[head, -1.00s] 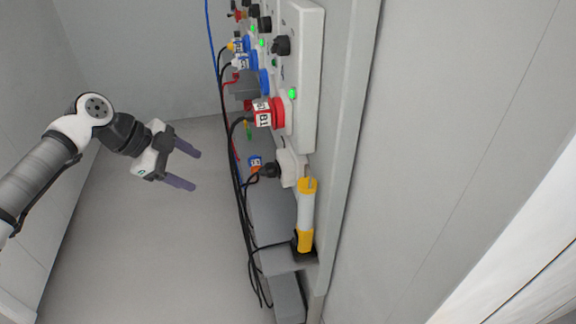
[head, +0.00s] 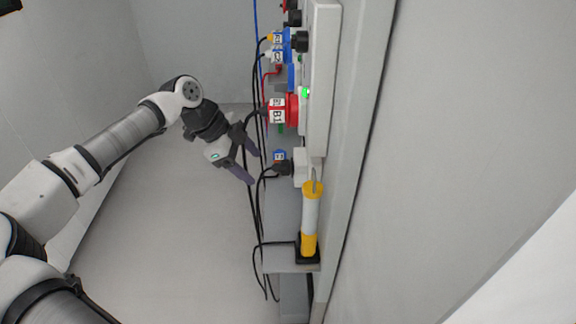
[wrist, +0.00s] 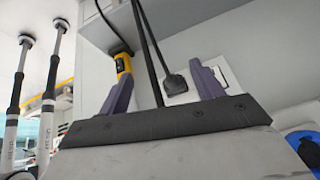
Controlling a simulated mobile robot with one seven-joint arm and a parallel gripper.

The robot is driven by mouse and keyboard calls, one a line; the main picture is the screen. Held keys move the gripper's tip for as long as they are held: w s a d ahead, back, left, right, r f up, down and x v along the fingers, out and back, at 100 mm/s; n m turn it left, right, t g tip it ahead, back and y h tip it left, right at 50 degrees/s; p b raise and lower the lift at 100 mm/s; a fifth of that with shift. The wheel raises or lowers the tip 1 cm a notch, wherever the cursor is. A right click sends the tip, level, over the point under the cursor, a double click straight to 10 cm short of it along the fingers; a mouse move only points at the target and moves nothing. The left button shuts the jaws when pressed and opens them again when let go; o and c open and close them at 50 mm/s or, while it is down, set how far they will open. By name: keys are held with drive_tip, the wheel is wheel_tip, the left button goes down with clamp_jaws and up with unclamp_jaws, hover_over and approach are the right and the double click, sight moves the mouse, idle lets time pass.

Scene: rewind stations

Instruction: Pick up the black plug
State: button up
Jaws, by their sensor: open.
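The black plug (head: 284,168) sits at a white socket (head: 300,166) low on the wall panel in the head view. A black cable hangs from it. My gripper (head: 254,168) is open and empty, just left of the plug, its purple fingers pointing at the panel. In the wrist view the black plug (wrist: 175,84) shows beyond and between the open fingers (wrist: 163,80), closer to the right finger, against a white plate (wrist: 180,78). I see no contact between fingers and plug.
A red plug labelled B1 (head: 280,110) and blue plugs (head: 283,48) sit above. A yellow and white cylinder (head: 311,215) stands below in a black holder. Black cables (head: 249,205) hang close to my fingers. Open floor lies left.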

sight(281, 163)
drive_tip(key=d, duration=0.6)
drive_tip(key=shift+w+d+p, duration=0.2)
drive_tip(key=shift+w+p, duration=0.1)
drive_tip(key=shift+d+f, duration=0.2)
drive_tip(key=shift+d, duration=0.1)
drive_tip(key=shift+d+f, duration=0.15)
drive_tip(key=shift+f, duration=0.2)
drive_tip(key=c, duration=1.1)
drive_tip(key=a+r, duration=0.2)
drive_tip(key=a, duration=0.2)
drive_tip(key=s+a+r, duration=0.1)
drive_tip(key=a+r, duration=0.2)
drive_tip(key=a, duration=0.2)
drive_tip(key=a+r, duration=0.3)
drive_tip(key=a, duration=0.2)
drive_tip(key=shift+s+b, duration=0.15)
drive_tip(key=shift+b, duration=0.2)
clamp_jaws()
